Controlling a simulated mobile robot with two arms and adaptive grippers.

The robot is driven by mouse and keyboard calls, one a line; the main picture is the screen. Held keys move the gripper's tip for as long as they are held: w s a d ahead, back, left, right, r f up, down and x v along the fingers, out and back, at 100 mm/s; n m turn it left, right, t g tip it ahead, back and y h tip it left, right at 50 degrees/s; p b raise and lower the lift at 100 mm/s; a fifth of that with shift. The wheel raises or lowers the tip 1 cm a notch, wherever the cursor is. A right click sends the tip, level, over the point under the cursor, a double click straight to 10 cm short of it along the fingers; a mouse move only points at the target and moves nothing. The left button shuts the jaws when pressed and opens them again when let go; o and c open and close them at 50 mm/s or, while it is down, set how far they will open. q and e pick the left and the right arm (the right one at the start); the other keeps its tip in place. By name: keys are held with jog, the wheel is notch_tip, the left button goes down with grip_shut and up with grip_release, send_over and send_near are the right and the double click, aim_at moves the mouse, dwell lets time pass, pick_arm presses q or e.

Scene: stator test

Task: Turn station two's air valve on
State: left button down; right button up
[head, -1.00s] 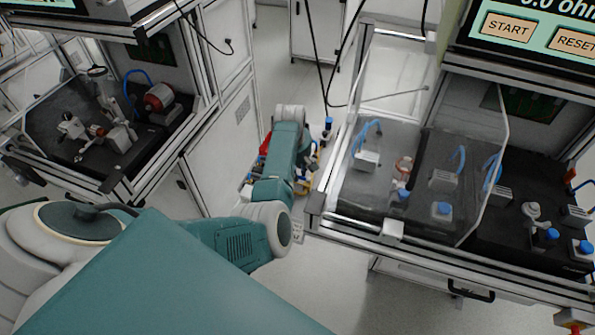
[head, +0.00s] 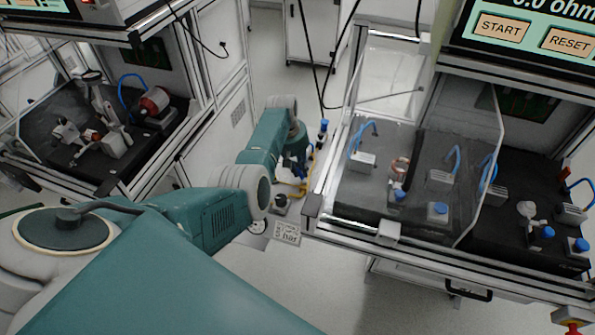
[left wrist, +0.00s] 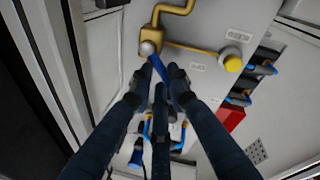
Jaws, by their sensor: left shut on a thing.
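The air valve has a silver hub and a blue lever (left wrist: 156,64) on a brass body, on a grey panel with brass pipes. In the left wrist view the lever slants from the hub down and right, between my fingertips. My left gripper (left wrist: 160,76) is shut on the lever; its dark fingers hide the lever's far end. In the head view my left gripper (head: 299,168) is low in the gap left of the right-hand station, partly hidden by my own arm. A yellow pipe (head: 302,187) shows beside it. My right gripper is not in view.
A yellow knob (left wrist: 233,64) and a red box (left wrist: 230,118) are on the panel near my fingers. The right-hand station's metal frame (head: 312,205) is close beside my wrist. Another station stands at left.

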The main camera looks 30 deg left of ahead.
pick_arm(q)
jog(key=m+b, duration=0.2)
jog(key=m, duration=0.1)
jog(key=w+d+m+b, duration=0.1)
jog(key=shift+f+m+g+h, duration=0.15)
jog(key=shift+m+g+h, duration=0.15)
jog(key=shift+w+d+m+g+b, duration=0.15)
jog(key=shift+d+m+b, duration=0.1)
jog(key=shift+m+b, duration=0.6)
jog(key=shift+w+d+m+g+b, duration=0.15)
jog(key=shift+d+m+b, duration=0.1)
jog(key=shift+m+b, duration=0.55)
jog(key=shift+r+m, duration=0.2)
jog(key=shift+m, duration=0.05)
jog(key=c, duration=1.6)
grip_release()
jog(key=shift+d, duration=0.1)
jog(key=shift+c, duration=0.2)
notch_tip(320, 180, up, 12)
jog(key=a, duration=0.2)
jog(key=shift+s+a, duration=0.15)
jog(key=shift+s, duration=0.1)
